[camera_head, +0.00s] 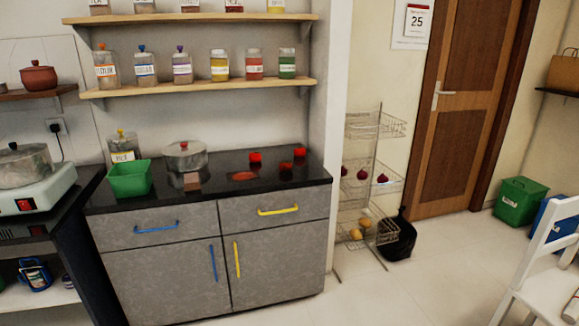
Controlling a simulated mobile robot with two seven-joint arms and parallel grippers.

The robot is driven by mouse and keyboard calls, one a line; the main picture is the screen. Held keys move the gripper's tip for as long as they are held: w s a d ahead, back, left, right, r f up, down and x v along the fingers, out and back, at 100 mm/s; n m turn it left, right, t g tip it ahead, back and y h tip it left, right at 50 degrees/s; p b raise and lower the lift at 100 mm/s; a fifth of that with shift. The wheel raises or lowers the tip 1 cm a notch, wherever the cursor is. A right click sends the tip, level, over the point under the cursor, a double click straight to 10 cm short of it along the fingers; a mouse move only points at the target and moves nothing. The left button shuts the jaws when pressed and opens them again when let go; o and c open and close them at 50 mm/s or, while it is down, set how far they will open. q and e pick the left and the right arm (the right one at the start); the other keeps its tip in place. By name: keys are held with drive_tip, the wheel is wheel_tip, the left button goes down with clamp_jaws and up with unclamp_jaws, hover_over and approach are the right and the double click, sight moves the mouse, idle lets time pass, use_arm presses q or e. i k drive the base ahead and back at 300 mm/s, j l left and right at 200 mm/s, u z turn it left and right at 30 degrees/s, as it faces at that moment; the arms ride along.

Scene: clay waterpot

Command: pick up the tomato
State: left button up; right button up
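Red rounded things that look like tomatoes sit on the black countertop (215,182) in the middle of the head view. One tomato (255,157) stands toward the back. A second tomato (299,152) is to the right, and a third red one (285,165) is just in front of it. A flat reddish patch (243,176) lies in front of them; I cannot tell if it is an object or a reflection. Neither of my grippers is in view.
A green bin (130,179) and a lidded pot (185,157) stand on the counter's left, with a jar (123,147) behind. Shelves of jars (200,85) hang above. A wire rack (370,180) stands to the right.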

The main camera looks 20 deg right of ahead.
sight(285, 166)
drive_tip(key=i+z, duration=0.3)
drive_tip(key=i, duration=0.3)
drive_tip(key=i+j+z, duration=0.15)
drive_tip(key=i+z, duration=0.2)
drive_tip(key=i, duration=0.3)
